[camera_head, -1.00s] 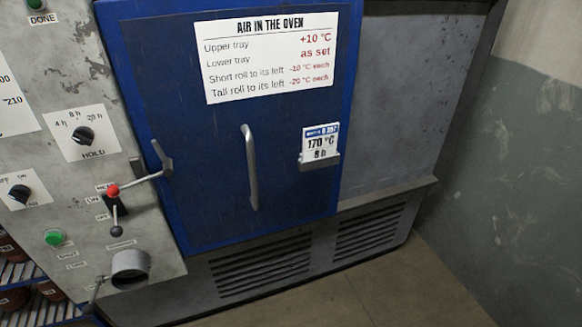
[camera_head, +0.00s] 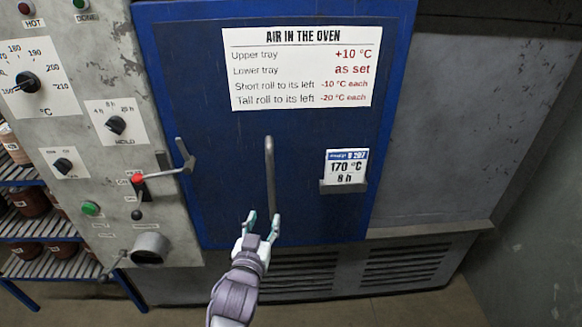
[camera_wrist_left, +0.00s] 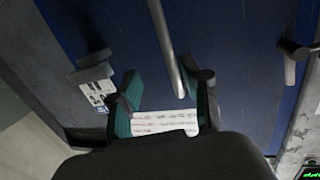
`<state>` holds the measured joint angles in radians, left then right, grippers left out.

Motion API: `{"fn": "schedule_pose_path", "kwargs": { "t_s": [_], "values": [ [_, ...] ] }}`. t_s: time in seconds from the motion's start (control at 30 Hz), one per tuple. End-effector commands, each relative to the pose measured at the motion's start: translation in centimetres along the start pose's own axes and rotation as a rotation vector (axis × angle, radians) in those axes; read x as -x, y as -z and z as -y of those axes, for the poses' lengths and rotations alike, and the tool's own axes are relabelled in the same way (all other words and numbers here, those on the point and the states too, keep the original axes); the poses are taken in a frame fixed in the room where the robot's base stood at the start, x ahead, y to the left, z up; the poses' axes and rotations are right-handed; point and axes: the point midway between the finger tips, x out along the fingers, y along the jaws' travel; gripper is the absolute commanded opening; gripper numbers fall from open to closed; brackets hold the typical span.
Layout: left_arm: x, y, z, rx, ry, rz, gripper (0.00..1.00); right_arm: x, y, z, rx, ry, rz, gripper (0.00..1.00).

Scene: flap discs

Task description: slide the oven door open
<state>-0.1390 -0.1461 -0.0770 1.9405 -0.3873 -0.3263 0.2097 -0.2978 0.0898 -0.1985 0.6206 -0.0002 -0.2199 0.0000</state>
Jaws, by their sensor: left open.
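The blue oven door (camera_head: 200,100) fills the middle of the head view and looks closed. Its grey vertical bar handle (camera_head: 270,170) is near the door's centre. My left gripper (camera_head: 262,222) is open at the handle's lower end. In the left wrist view the handle (camera_wrist_left: 166,45) runs down between the open fingers of the gripper (camera_wrist_left: 160,92), closer to the right-hand finger. I cannot tell whether a finger touches it. A lever latch (camera_head: 184,158) sits at the door's left edge. My right gripper is not in view.
A control panel (camera_head: 85,190) with dials, a red-knobbed lever and buttons stands left of the door. A card holder (camera_head: 343,187) is right of the handle. A rack (camera_head: 40,232) holds several brown rolls at far left. Floor shows below the vents.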

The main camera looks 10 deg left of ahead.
Motion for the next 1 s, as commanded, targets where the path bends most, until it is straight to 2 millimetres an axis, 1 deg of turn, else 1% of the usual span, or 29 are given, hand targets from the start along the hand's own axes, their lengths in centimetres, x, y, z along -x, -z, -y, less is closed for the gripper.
{"fn": "schedule_pose_path", "kwargs": {
  "t_s": [0.03,0.1,0.2,0.27,0.37,0.5,0.7,0.8,0.9,1.0],
  "values": [
    [0.2,2.0,0.5,0.006,0.015,-0.037,0.47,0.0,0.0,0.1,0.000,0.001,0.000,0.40],
    [0.4,3.7,1.0,0.011,0.027,-0.068,0.47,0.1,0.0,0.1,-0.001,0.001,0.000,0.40],
    [0.1,4.6,1.2,0.014,0.033,-0.083,0.47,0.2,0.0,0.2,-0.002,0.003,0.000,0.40],
    [-0.5,4.7,1.2,0.013,0.032,-0.083,0.47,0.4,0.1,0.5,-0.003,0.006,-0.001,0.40],
    [-2.1,4.9,1.2,0.012,0.031,-0.083,0.47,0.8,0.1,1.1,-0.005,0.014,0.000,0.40],
    [-5.1,5.3,1.3,0.013,0.031,-0.083,0.47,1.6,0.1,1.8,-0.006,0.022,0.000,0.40],
    [-9.3,5.4,1.4,0.013,0.031,-0.081,0.47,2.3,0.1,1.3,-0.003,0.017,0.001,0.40],
    [-10.9,5.5,1.4,0.014,0.030,-0.081,0.47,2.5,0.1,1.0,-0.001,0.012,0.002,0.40],
    [-12.2,5.5,1.5,0.012,0.031,-0.080,0.47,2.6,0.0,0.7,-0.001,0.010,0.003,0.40],
    [-12.9,5.5,1.5,0.014,0.031,-0.081,0.47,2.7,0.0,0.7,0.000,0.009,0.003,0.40]
  ]
}}
